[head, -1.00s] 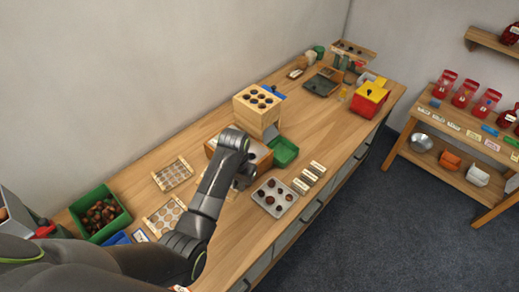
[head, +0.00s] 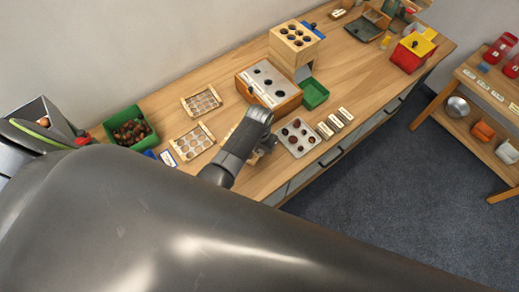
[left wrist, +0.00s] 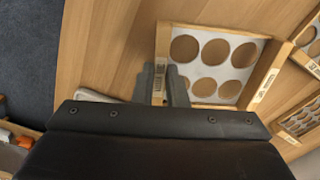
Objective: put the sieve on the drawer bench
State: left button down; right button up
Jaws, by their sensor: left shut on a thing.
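My left gripper (left wrist: 163,88) is shut on the wooden side rail of a sieve (left wrist: 163,45), a light wood frame around a pale plate with large round holes. In the head view my left gripper (head: 262,148) is low over the drawer bench (head: 160,103), near its front edge, and hides most of this sieve. I cannot tell whether the sieve touches the bench top. Two other framed sieves lie on the bench to the left, one farther back (head: 202,102) and one nearer (head: 192,142). My right gripper is not in view.
A grey tray of chestnuts (head: 309,147) is just right of my left gripper. A wooden box with a holed top (head: 287,104) is behind it. A green bin (head: 112,120) stands at the left, a small green tray (head: 314,94) behind, and a red-and-yellow box (head: 409,57) farther right.

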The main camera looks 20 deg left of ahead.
pick_arm(q)
jog(key=shift+f, duration=1.2)
jog(key=shift+f, duration=0.1)
jog(key=c, duration=1.5)
grip_release()
jog(key=shift+o, duration=0.2)
notch_tip(320, 180, up, 12)
